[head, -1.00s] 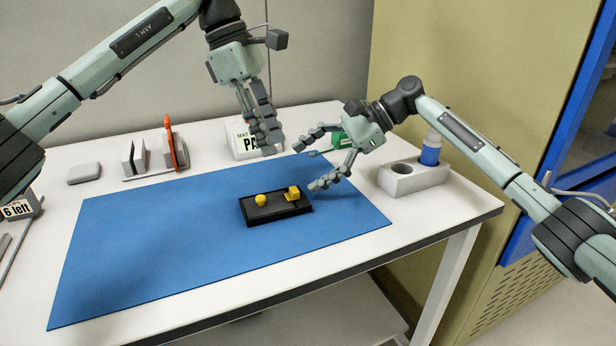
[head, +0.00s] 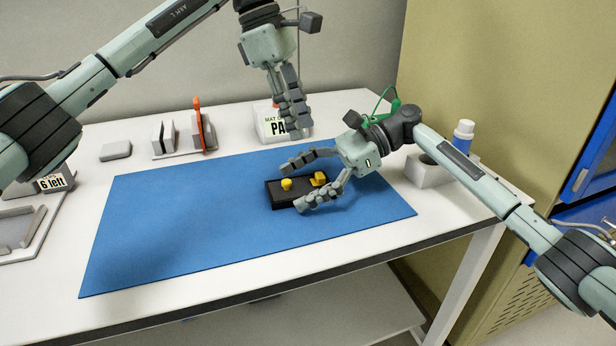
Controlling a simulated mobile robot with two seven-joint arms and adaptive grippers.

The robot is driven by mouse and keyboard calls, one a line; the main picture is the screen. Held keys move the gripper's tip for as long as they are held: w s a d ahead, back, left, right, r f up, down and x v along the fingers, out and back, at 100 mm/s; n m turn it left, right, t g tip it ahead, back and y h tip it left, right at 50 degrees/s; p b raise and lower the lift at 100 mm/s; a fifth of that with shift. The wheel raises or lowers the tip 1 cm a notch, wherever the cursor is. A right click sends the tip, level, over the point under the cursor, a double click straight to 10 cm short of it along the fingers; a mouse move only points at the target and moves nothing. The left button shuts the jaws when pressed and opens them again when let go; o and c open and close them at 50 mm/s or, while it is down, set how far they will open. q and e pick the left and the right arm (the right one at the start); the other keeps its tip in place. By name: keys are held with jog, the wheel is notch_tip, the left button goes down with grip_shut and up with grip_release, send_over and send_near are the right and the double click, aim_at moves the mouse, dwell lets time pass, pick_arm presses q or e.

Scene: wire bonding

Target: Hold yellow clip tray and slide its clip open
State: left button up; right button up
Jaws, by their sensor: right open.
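My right gripper (head: 292,187) is open, with one finger at the far side of the tray and one at the near side. Its near finger hides part of the tray's front edge. Contact with the tray cannot be told. My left gripper (head: 296,132) hangs above the back of the mat, apart from the tray. Its fingers overlap in this view, so its opening is unclear.
The blue mat (head: 170,230) is clear left of the tray. Behind it stand a labelled box (head: 269,122), a grey rack with an orange-handled tool (head: 198,120) and a grey block (head: 115,150). A bottle (head: 463,136) and grey holder (head: 425,175) stand right.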

jog(key=shift+c, duration=0.6)
jog(key=c, duration=1.2)
pick_arm(q)
jog(key=shift+a+f, duration=0.2)
jog(key=shift+f, duration=0.1)
jog(key=c, duration=0.5)
pick_arm(e)
jog(key=shift+o, duration=0.2)
pick_arm(q)
jog(key=a+n+h, duration=0.1)
jog(key=a+f+n+t+h, duration=0.1)
jog(key=s+a+f+n+h, duration=0.1)
jog(key=shift+a+t, duration=0.2)
jog(key=shift+t, duration=0.2)
grip_shut()
jog(key=shift+s+a+r+n+t+h, duration=0.1)
jog(key=shift+s+a+n+t+h, duration=0.4)
jog(key=shift+s+a+n, duration=0.3)
jog(key=shift+s+a+n+t+h, duration=0.4)
jog(key=shift+s+a+n+t, duration=0.15)
jog(key=shift+s+n, duration=0.4)
jog(key=shift+w, duration=0.1)
